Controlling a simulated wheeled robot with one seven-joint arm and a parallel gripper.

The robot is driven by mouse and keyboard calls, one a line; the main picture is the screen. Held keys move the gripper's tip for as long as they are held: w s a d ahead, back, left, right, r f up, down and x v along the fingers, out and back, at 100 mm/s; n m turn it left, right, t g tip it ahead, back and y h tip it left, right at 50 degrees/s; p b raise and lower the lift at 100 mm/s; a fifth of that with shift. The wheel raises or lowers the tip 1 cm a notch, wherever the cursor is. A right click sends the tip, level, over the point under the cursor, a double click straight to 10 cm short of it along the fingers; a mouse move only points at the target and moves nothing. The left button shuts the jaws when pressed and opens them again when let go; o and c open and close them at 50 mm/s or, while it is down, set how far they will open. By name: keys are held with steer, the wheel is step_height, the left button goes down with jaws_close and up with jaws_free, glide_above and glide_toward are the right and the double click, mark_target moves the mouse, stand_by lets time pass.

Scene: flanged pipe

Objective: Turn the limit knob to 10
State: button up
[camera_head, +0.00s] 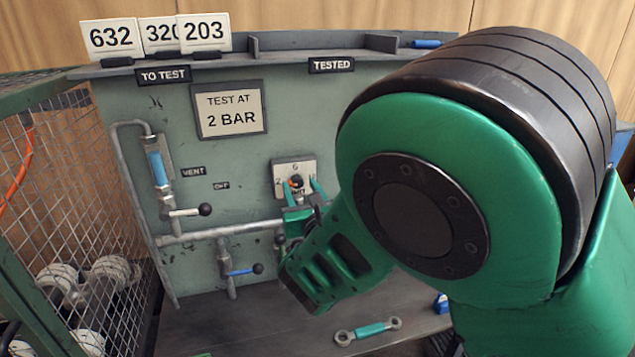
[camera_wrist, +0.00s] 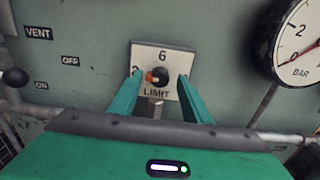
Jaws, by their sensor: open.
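The limit knob (camera_wrist: 157,77) sits on a pale square plate (camera_wrist: 163,57) marked 6 at the top and LIMIT at the bottom. An orange-red mark shows on the knob's left side. The side numbers are partly hidden by the fingers. In the head view the plate (camera_head: 284,168) is on the green panel, partly covered by my gripper. My gripper (camera_wrist: 161,82) is open, with one green finger on each side of the knob. It also shows in the head view (camera_head: 302,190). I cannot tell whether the fingers touch the knob.
A pressure gauge (camera_wrist: 292,45) is right of the plate. Vent valve lever (camera_head: 204,210) and blue-handled valve (camera_head: 243,271) are to the left. A wire cage (camera_head: 85,190) stands at far left.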

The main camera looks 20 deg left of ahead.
mark_target(297, 182)
steer(key=shift+x, duration=1.15)
steer(key=c, duration=1)
steer(key=shift+a, duration=0.25)
steer(key=shift+c, duration=0.2)
steer(key=shift+d, duration=0.15)
